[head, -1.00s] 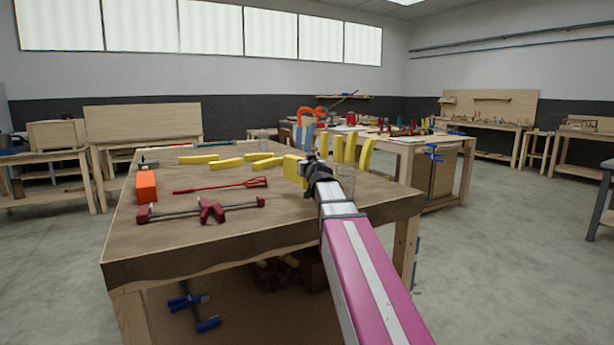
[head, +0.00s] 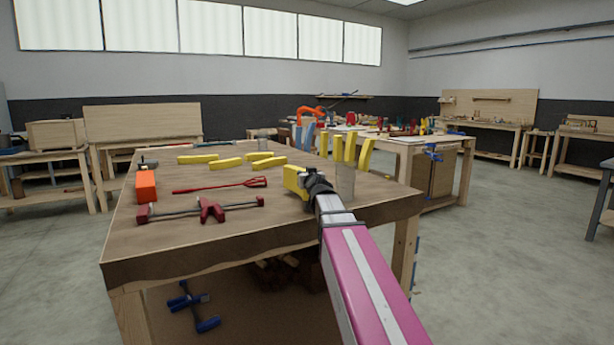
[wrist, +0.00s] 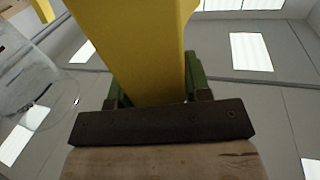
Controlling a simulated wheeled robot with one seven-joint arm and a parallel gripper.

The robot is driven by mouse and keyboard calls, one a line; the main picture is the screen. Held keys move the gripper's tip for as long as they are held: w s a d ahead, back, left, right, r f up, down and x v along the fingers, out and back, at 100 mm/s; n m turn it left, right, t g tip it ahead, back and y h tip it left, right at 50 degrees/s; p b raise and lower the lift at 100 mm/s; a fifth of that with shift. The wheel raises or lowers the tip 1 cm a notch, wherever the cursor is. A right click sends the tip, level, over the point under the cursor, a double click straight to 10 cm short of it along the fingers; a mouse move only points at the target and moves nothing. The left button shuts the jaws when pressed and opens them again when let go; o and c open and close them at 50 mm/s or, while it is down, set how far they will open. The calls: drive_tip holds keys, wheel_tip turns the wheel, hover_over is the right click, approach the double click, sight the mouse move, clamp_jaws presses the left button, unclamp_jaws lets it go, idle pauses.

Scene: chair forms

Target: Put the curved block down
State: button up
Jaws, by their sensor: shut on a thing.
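A yellow curved block (head: 294,180) is held at the right part of the wooden table (head: 190,235). My gripper (head: 309,184) is shut on it. In the head view the block is low over the table top; I cannot tell whether it touches. In the wrist view the yellow block (wrist: 140,45) fills the upper middle between the dark green fingers (wrist: 192,75). Its lower end is hidden by my gripper.
A clear container (head: 346,182) stands close right of my gripper, with several upright yellow pieces (head: 350,150) behind. Several yellow blocks (head: 230,163) lie farther back. A red tool (head: 220,186), a red clamp (head: 210,209) and an orange block (head: 146,186) lie left.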

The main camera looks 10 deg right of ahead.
drive_tip(key=shift+f, duration=0.2)
drive_tip(key=shift+s+f, duration=0.1)
drive_tip(key=shift+f, duration=0.1)
drive_tip(key=o, duration=1.2)
drive_tip(key=shift+f, duration=0.2)
drive_tip(key=shift+c, duration=0.2)
drive_tip(key=shift+r, duration=0.5)
drive_tip(key=s, duration=1.1)
drive_tip(key=shift+s+d+r, duration=0.3)
drive_tip(key=shift+s+d, duration=0.05)
drive_tip(key=shift+s, duration=0.05)
